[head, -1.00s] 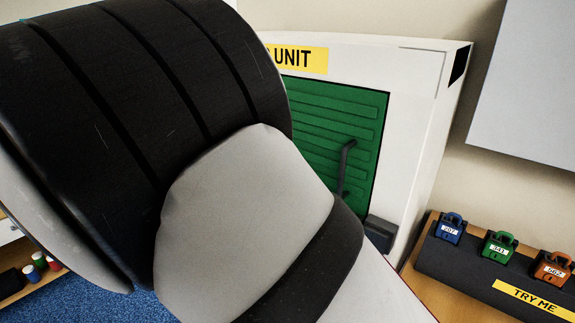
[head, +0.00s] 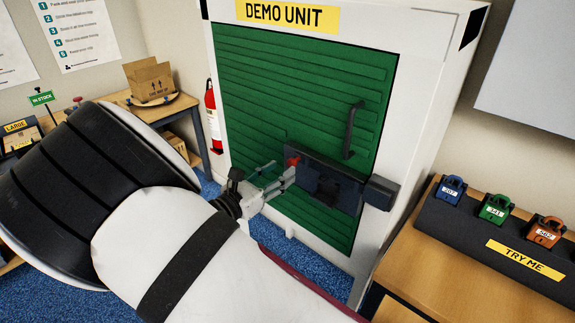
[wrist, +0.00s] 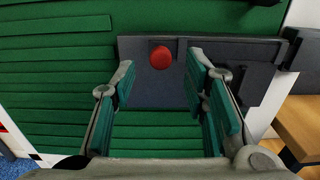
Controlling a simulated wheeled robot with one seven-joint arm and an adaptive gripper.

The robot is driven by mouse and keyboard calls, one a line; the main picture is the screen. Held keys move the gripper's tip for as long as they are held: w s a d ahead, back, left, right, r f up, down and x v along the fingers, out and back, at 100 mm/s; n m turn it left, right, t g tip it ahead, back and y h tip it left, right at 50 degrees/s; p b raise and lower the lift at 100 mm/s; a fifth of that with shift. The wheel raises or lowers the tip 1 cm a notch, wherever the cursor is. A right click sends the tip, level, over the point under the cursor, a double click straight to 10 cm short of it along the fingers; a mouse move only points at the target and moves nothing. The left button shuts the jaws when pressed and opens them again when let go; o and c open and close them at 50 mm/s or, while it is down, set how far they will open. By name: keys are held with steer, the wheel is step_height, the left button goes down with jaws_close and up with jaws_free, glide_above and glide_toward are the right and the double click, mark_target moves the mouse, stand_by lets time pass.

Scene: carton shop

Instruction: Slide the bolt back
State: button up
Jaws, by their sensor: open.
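The bolt is on a dark mounting plate (head: 330,175) on the green slatted door (head: 290,95) of the demo unit. Its red knob (head: 293,160) is at the left end of the plate. In the wrist view the red knob (wrist: 161,58) shows between and beyond the fingertips. A dark keeper block (head: 380,193) is on the white frame at the plate's right. My gripper (head: 280,177) is open in front of the plate's left part, its fingers either side of the knob as seen from the wrist (wrist: 162,78). Contact cannot be told.
A dark vertical handle (head: 352,130) stands out from the door above the plate. A wooden bench (head: 425,275) with a padlock display (head: 480,235) is close at the right. A fire extinguisher (head: 212,115) and a table with a cardboard box (head: 150,82) are at the left.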

mark_target(290, 165)
steer(key=shift+x, duration=2.05)
steer(key=shift+c, duration=0.2)
jaws_close()
